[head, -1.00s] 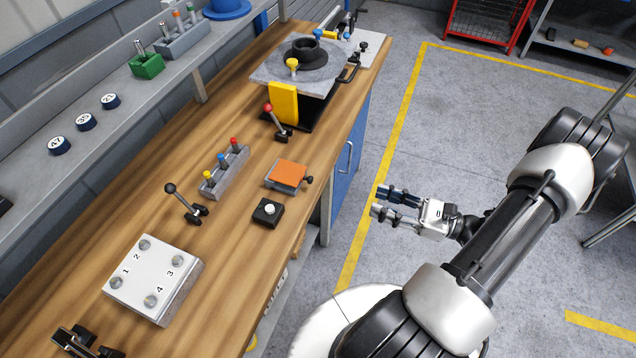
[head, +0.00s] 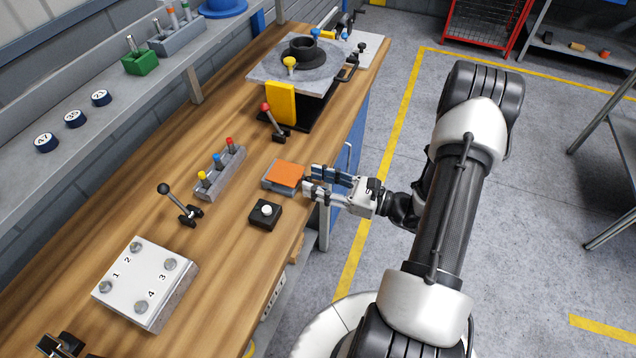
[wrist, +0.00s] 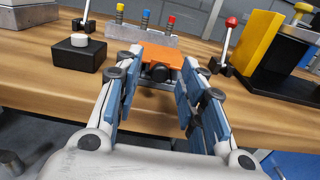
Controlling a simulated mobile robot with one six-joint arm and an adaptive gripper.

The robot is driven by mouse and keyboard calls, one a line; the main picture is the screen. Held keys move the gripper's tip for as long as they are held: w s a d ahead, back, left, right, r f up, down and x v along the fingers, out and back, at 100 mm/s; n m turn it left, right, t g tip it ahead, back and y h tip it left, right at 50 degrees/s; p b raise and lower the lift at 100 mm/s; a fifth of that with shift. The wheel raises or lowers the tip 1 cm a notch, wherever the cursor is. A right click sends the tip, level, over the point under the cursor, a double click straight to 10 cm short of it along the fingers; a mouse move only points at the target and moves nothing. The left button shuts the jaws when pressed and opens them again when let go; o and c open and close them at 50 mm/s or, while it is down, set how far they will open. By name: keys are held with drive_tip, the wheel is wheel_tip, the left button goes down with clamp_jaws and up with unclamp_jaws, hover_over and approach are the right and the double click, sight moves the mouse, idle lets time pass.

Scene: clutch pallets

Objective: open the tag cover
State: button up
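The tag cover appears to be the orange plate (head: 285,174) on a small grey box at the bench's front edge. It also shows in the wrist view (wrist: 155,53), between and beyond my fingers. A dark round knob (wrist: 158,72) stands out from its near side. My gripper (head: 308,183) is at the bench edge, just to the right of the box, in the head view. In the wrist view its two blue-padded fingers (wrist: 158,85) are spread, one on each side of the knob. I cannot tell whether they touch it. The knob is hidden by my gripper in the head view.
A black block with a white button (head: 265,213) stands close to the left. A grey rack with coloured pegs (head: 220,172) is behind. A red-knobbed lever (head: 273,122) and a yellow plate (head: 281,103) stand farther along.

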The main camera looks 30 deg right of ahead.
drive_tip(key=shift+w, duration=0.1)
drive_tip(key=shift+c, duration=0.4)
clamp_jaws()
idle(0.3)
